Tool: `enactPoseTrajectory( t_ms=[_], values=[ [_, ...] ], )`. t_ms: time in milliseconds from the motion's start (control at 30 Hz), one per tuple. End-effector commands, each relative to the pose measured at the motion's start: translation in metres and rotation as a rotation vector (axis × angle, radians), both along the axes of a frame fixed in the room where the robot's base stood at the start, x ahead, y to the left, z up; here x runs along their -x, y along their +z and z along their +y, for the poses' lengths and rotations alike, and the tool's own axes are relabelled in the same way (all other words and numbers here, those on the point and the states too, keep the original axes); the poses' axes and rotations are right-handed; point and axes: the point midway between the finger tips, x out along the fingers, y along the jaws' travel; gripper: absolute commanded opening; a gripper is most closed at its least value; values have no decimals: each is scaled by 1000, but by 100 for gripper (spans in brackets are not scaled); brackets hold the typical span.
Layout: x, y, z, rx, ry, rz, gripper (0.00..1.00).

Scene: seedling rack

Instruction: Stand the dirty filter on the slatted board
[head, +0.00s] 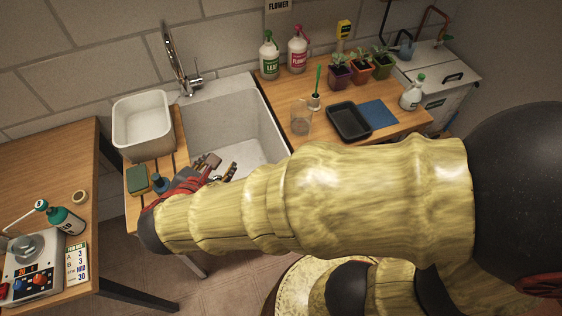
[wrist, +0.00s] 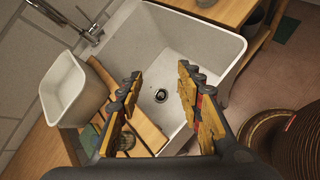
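The slatted board (head: 181,152) is light wood beside the sink's left side, partly covered by a white tub and my arm. In the wrist view its slats (wrist: 147,131) show past the left finger. My gripper (head: 214,168) is over the sink. In the wrist view it (wrist: 158,80) is open, with nothing between its fingertips and the drain below. A small round ribbed object (wrist: 126,142) sits by the slats, partly behind the left finger; I cannot tell whether it is the dirty filter. No other thing is clearly the filter.
The white tub (head: 143,124) stands left of the sink (head: 232,115), with a sponge (head: 137,180) in front. The faucet (head: 182,65) rises behind. A clear beaker (head: 301,121), black tray (head: 348,121) and potted seedlings (head: 361,72) are on the right counter.

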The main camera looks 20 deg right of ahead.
Motion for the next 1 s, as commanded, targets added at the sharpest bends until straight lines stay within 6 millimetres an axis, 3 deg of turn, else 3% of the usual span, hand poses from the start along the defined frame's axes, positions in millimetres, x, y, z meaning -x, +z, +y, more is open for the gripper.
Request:
enactPoseTrajectory(
  t_ms=[33, 200, 400, 700, 1000],
  values=[
    [4, 6, -29, -93, -128, 1, 36],
    [36, 16, -97, -426, -546, -9, 36],
    [78, 30, -138, -832, -1007, -78, 36],
    [115, 63, -151, -1386, -1518, -234, 36],
    [120, 76, -149, -1553, -1641, -283, 36]
  ],
)
